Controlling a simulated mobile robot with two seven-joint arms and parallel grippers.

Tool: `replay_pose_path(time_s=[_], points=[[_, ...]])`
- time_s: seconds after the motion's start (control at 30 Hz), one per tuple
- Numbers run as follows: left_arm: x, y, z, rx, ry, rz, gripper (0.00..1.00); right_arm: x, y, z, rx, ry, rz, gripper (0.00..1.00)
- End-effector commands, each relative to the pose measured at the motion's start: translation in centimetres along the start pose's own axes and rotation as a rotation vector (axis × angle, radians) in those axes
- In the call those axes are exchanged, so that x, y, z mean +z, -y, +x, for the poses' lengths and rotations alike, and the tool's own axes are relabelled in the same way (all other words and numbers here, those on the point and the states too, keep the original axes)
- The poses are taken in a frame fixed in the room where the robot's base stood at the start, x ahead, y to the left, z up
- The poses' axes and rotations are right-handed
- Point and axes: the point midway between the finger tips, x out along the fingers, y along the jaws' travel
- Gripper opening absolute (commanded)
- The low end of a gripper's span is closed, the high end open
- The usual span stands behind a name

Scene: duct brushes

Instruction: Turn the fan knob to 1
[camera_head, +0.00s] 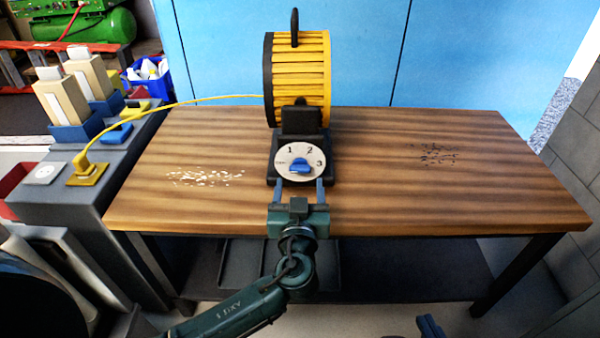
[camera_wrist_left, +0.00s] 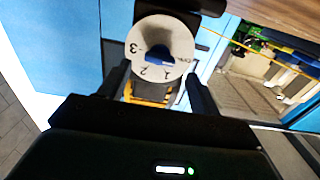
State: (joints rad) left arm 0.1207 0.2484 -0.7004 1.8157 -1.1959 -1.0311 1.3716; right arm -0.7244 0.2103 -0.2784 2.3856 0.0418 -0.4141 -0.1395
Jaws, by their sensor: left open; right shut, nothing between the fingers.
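The yellow and black fan (camera_head: 300,75) stands on the wooden table. On its base is a round white dial (camera_head: 288,176) marked 1, 2 and 3, with an off mark at the left. The blue fan knob (camera_head: 299,166) sits at its centre; I cannot tell which mark it points to. In the left wrist view the dial appears upside down, with the knob (camera_wrist_left: 158,55) in its middle. My left gripper (camera_head: 299,188) is open in front of the dial, its fingers apart below the knob. My right gripper (camera_head: 430,325) shows only partly at the bottom edge, shut and empty.
The wooden table (camera_head: 430,205) has pale flakes (camera_head: 205,178) at left and dark bits (camera_head: 437,154) at right. A yellow cable (camera_head: 185,103) runs from the fan to a yellow plug (camera_head: 85,170) on the grey side bench. The table's right half is otherwise clear.

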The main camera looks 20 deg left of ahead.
Motion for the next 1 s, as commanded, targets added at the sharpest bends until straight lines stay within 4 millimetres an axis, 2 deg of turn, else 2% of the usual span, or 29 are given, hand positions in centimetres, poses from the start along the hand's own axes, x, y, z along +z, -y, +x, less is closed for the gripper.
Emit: replay_pose_path(time_s=[0.1,0.3,0.67,1.0], points=[[-0.1,0.0,2.3,-0.001,-0.003,0.002,0.64,0.0,0.0,0.0,0.000,0.000,0.000,0.00],[0.0,0.0,4.3,0.000,-0.001,0.002,0.64,0.1,0.0,0.0,0.000,0.001,-0.001,0.00],[0.0,0.0,4.7,0.001,0.000,0.000,0.64,0.1,0.0,0.0,0.000,0.001,-0.001,0.00],[0.0,0.0,4.7,0.001,0.000,0.000,0.36,0.1,0.0,0.1,0.000,0.001,-0.001,0.00]])
